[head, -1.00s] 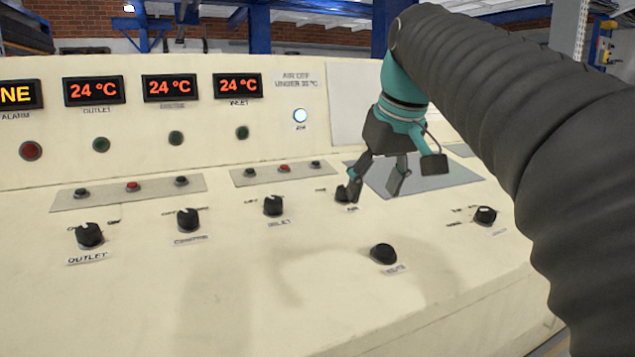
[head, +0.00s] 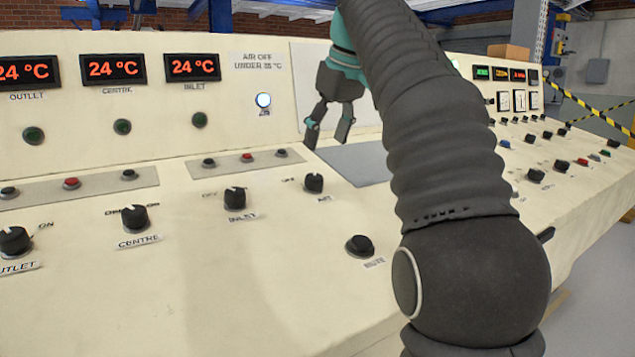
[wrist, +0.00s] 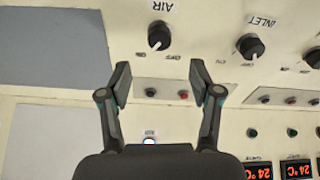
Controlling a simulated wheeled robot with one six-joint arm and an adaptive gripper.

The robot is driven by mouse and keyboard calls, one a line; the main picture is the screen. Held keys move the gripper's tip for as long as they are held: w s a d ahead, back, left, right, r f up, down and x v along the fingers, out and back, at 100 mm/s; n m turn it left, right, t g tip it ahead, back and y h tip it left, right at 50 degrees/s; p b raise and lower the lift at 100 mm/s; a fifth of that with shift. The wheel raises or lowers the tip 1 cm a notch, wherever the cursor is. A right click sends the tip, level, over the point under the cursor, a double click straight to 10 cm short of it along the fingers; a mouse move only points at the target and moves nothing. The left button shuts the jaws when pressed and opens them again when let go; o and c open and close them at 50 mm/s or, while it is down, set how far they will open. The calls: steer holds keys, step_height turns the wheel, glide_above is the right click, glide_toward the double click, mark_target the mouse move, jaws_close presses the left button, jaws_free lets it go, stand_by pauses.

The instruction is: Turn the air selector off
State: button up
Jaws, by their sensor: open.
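The air selector (head: 314,182) is a black rotary knob on the cream desk, above a label reading AIR. In the wrist view the same knob (wrist: 159,36) is at the top centre, upside down, with ON and OFF lettering beside it. Its pale mark faces the lettering side; I cannot tell clearly which word it points at. My gripper (head: 328,140) is open and empty, above and behind the knob in the head view. In the wrist view both fingers (wrist: 168,88) are spread, clear of the knob. The air lamp (head: 263,100) glows white on the upright panel.
The inlet knob (head: 235,198) and centre knob (head: 134,217) stand left of the air selector. Another black knob (head: 360,246) is nearer the front. A button strip (head: 225,164) lies behind. The grey plate (head: 355,163) is flat. My arm hides part of the right side.

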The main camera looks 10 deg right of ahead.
mark_target(316, 177)
steer(key=b+x, duration=0.2)
steer(key=x, duration=0.7)
steer(key=shift+b, duration=0.4)
steer(key=c, duration=1.1)
steer(key=shift+c, duration=0.2)
